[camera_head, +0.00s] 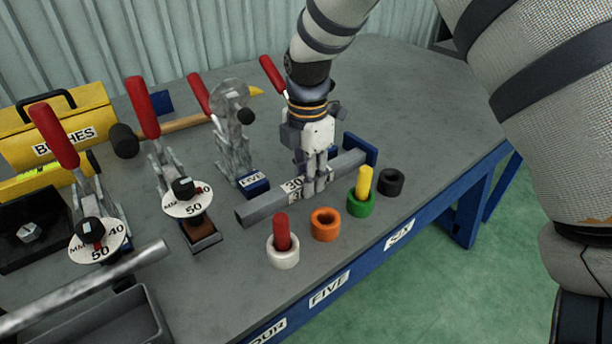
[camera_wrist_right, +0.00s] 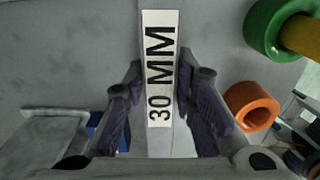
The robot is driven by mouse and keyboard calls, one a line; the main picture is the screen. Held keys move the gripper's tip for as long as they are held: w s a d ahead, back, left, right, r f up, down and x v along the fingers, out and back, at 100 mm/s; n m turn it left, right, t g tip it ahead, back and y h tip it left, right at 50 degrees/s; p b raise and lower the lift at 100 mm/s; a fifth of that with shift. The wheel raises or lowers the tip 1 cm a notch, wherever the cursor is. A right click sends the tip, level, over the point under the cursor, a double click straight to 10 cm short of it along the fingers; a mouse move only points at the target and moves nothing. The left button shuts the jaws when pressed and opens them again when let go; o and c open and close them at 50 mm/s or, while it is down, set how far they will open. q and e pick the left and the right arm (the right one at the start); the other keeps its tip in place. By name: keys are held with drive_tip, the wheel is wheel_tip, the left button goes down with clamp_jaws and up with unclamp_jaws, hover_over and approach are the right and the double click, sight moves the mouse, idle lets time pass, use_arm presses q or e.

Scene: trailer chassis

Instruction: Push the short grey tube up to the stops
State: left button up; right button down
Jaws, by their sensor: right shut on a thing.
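The short grey tube (camera_head: 262,208) is a square bar with a white 30 MM label. It lies across the table near its front right part, and its label also shows in the right wrist view (camera_wrist_right: 160,70). My right gripper (camera_head: 315,188) points down and is shut on the tube near its middle, hiding part of it. A blue stop block (camera_head: 360,148) stands behind the tube's right end. Another blue block marked FIVE (camera_head: 254,184) stands behind its left part, below a clamp. Whether the tube touches either block cannot be told. My left gripper is not in view.
White (camera_head: 283,257), orange (camera_head: 325,225), green (camera_head: 361,204) and black (camera_head: 391,182) rings stand in front of the tube; red and yellow pegs stand in two. Red-handled toggle clamps (camera_head: 145,108) stand left. A long shiny tube (camera_head: 75,293) is lower left.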

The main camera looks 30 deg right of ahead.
drive_tip(key=shift+w+d, duration=0.15)
drive_tip(key=shift+w, duration=0.45)
drive_tip(key=c, duration=1.2)
unclamp_jaws()
drive_tip(key=shift+c, duration=0.2)
drive_tip(key=shift+r, duration=0.15)
wheel_tip(320, 180, up, 12)
